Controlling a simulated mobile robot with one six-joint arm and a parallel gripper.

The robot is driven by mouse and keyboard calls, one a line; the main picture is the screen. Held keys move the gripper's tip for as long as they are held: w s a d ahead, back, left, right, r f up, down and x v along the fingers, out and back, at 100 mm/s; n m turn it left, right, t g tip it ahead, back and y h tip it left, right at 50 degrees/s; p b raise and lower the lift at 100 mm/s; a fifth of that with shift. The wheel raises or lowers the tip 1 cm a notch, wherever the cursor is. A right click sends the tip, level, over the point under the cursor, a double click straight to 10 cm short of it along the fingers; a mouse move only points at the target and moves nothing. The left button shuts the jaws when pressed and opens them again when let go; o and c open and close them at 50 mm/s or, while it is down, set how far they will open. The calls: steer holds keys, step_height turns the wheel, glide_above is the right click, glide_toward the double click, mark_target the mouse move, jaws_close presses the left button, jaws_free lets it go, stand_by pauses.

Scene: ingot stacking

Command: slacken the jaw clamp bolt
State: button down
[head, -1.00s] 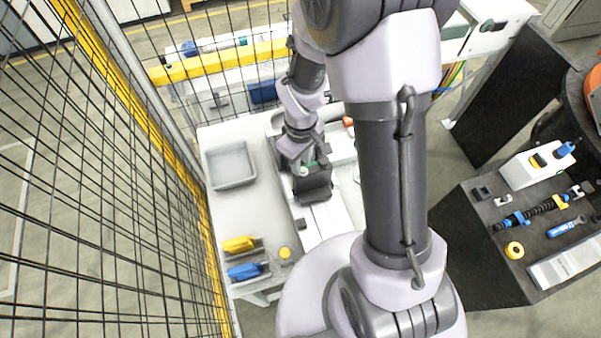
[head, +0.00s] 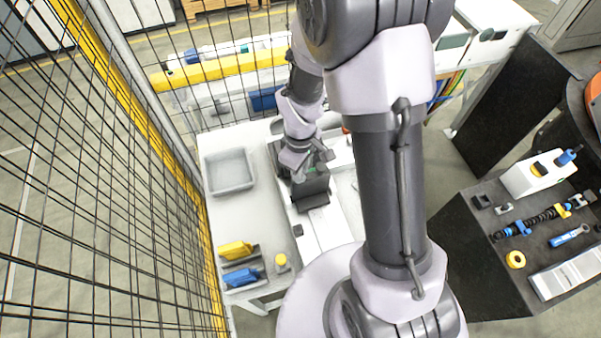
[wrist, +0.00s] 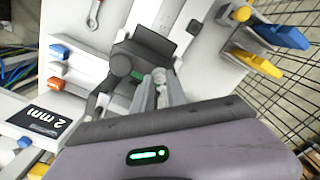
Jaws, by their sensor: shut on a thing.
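The jaw clamp is a dark block (head: 312,200) on the pale rail in the middle of the bench in the head view. In the wrist view its dark body (wrist: 152,42) lies just beyond my fingers, with a small green mark beside them. My gripper (wrist: 161,92) has its two grey fingers close together around a small pale metal piece, which looks like the clamp bolt (wrist: 160,80); its end is mostly hidden between the fingers. In the head view my gripper (head: 316,160) is down at the clamp and the bolt is hidden.
A grey tray (head: 229,188) lies on the bench's left. Yellow (head: 235,250) and blue (head: 242,276) pieces sit in holders at the front left, beside a small yellow-topped piece (head: 281,260). A mesh fence (head: 110,180) stands left. A dark tool table (head: 480,250) is right.

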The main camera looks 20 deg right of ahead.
steer(key=shift+r+n, duration=0.1)
steer(key=shift+n, duration=0.6)
steer(key=c, duration=1.6)
jaws_free()
steer(key=shift+d, duration=0.1)
step_height(320, 180, up, 5)
steer(key=p, duration=0.4)
